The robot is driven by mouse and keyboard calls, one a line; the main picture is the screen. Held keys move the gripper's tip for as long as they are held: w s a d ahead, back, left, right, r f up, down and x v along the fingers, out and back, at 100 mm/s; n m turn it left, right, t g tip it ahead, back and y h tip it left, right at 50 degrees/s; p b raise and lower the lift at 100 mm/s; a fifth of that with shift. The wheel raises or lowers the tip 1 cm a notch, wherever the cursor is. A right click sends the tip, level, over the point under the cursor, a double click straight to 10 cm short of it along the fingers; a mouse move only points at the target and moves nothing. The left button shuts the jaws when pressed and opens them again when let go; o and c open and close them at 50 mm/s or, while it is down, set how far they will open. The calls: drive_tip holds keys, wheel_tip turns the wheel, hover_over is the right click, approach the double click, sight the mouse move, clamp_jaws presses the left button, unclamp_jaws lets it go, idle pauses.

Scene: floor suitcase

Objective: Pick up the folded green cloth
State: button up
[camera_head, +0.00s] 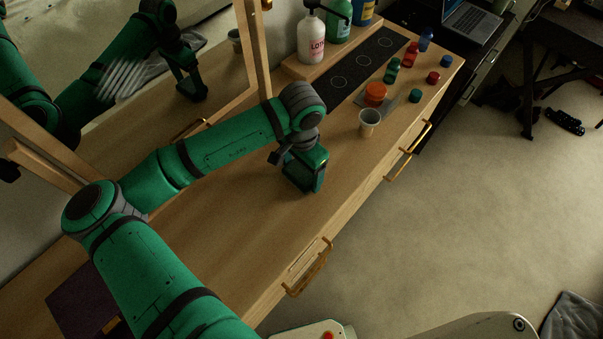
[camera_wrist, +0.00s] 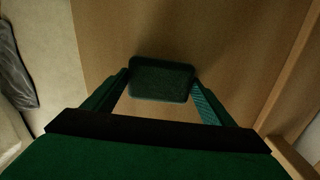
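The folded green cloth (camera_wrist: 160,80) is a small dark green block with rounded corners in the wrist view. It lies between the two fingertips of my gripper (camera_wrist: 162,88), one along each side, with little or no gap. The frames do not show whether the fingers press on it or only stand around it. In the head view my gripper (camera_head: 304,172) points down, low over the wooden dresser top (camera_head: 235,215). There the cloth cannot be clearly told apart from the green fingers.
A lotion bottle (camera_head: 311,40) stands at the back. A mirror lies along the left side. A dark purple item (camera_head: 80,300) lies at lower left.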

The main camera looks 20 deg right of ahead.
sight(302, 174)
idle(0.3)
drive_tip(key=shift+r, duration=0.5)
wheel_tip(302, 174, up, 2)
drive_tip(key=shift+s+r, duration=0.1)
drive_tip(key=shift+r, duration=0.15)
drive_tip(key=s+a+r, duration=0.1)
drive_tip(key=s+r, duration=0.2)
drive_tip(key=s, duration=0.1)
drive_tip(key=s+a+r, duration=0.2)
drive_tip(key=s+r, duration=0.1)
drive_tip(key=s, duration=0.1)
drive_tip(key=s+a+r, duration=0.1)
drive_tip(key=s+r, duration=0.2)
drive_tip(key=s, duration=0.2)
drive_tip(key=shift+a+r, duration=0.15)
drive_tip(key=shift+r, duration=0.1)
drive_tip(key=shift+o, duration=0.3)
